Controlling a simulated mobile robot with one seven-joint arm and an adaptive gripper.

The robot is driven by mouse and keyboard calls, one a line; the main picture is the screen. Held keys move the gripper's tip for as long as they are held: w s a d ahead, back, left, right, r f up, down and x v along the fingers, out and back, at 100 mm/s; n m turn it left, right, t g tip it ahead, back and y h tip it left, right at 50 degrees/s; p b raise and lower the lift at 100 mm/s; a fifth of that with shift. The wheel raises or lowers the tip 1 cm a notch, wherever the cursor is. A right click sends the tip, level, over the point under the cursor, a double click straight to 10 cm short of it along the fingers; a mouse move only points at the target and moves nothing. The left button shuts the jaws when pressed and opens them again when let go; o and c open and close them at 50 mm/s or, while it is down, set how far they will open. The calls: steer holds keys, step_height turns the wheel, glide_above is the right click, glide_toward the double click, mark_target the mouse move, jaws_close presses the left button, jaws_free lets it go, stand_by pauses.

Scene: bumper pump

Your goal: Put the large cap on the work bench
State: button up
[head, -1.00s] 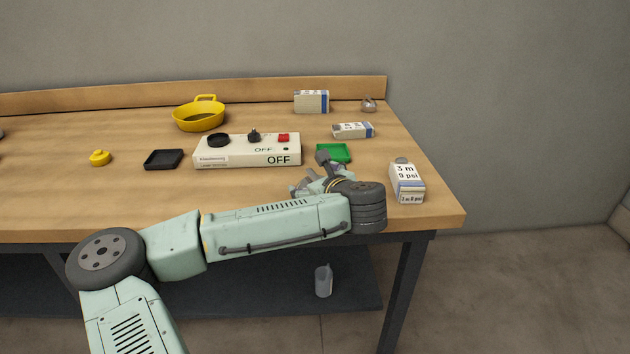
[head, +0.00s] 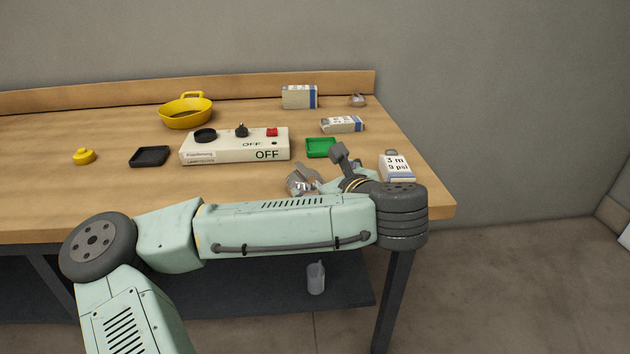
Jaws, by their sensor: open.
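The work bench (head: 60,200) has a wooden top. No item is clearly recognisable as the large cap. A small yellow knob-like piece (head: 84,156) lies at the left of the bench, and a small shiny metallic piece (head: 357,100) lies at the far right corner; I cannot tell whether either is a cap. My gripper (head: 318,166) is above the front right part of the bench, between the control box and the white pressure box. Its fingers are apart, and I see nothing held between them. My forearm and wrist hide part of the front edge.
A control box marked OFF (head: 235,146), a black tray (head: 149,156), a green tray (head: 321,148) and a yellow pan (head: 186,112) stand on the bench. Small cartons (head: 299,97) and the white pressure box (head: 397,167) are at right. A grey bottle (head: 316,278) is below.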

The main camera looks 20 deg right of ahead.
steer(key=shift+s+r, duration=0.15)
steer(key=shift+s, duration=0.2)
